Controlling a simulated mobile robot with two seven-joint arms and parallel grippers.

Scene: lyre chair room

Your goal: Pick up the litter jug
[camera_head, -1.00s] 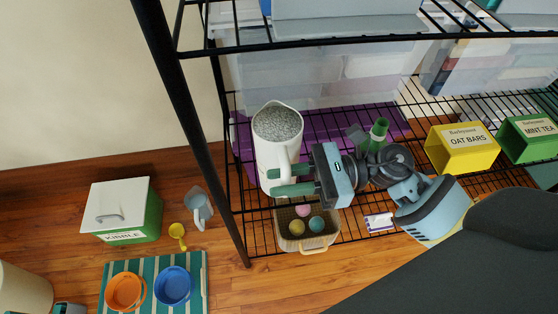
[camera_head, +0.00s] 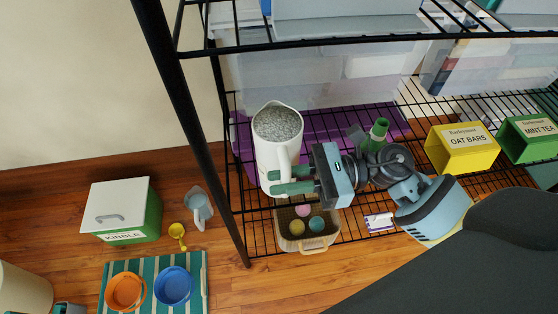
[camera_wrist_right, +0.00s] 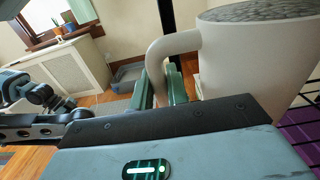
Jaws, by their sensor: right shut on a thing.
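The litter jug is a white jug (camera_head: 270,160) full of grey granules, on the wire shelf in the head view. Its handle faces my right gripper (camera_head: 292,179), whose green fingers reach it from the right. In the right wrist view the jug (camera_wrist_right: 255,60) fills the upper right, and the fingers (camera_wrist_right: 163,85) of my right gripper are shut on its handle. I cannot tell whether the jug's base touches the shelf.
A basket of balls (camera_head: 308,240) sits just below the jug. A purple bin (camera_head: 335,127) and clear boxes stand behind it. A black shelf post (camera_head: 192,130) rises at left. A yellow OAT BARS bin (camera_head: 462,148) stands to the right. An upper shelf hangs above.

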